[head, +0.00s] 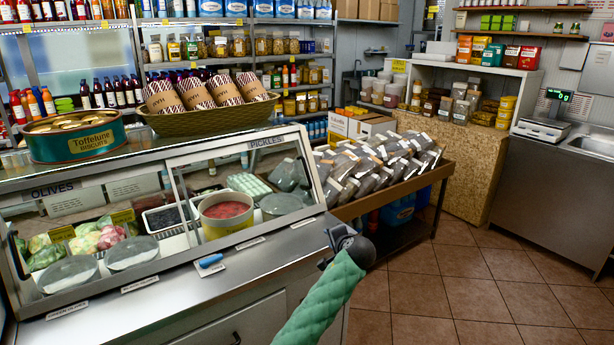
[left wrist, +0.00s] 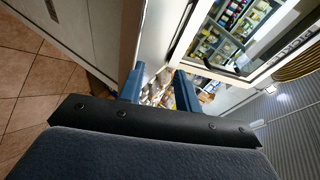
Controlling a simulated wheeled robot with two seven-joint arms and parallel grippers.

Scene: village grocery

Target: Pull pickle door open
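The pickle door (head: 258,148) is the glass panel marked PICKLES on the right of the counter case. A dark upright handle (head: 187,207) stands near its left edge. Whether the door is fully shut, I cannot tell. My left gripper (head: 347,240) is in front of the case's right end, to the right of the door and apart from it. In the left wrist view its two blue fingers (left wrist: 159,82) are spread with nothing held between them. A glass door of the case (left wrist: 222,52) with a dark handle shows beyond them at upper right. My right gripper is not in view.
The olives door (head: 62,190) is on the case's left. A biscuit tin (head: 75,137) and a wicker basket (head: 208,118) stand on the case top. A blue-handled object (head: 210,260) lies on the front ledge. A wooden produce stand (head: 395,190) is at right, with open tiled floor (head: 460,290) beyond.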

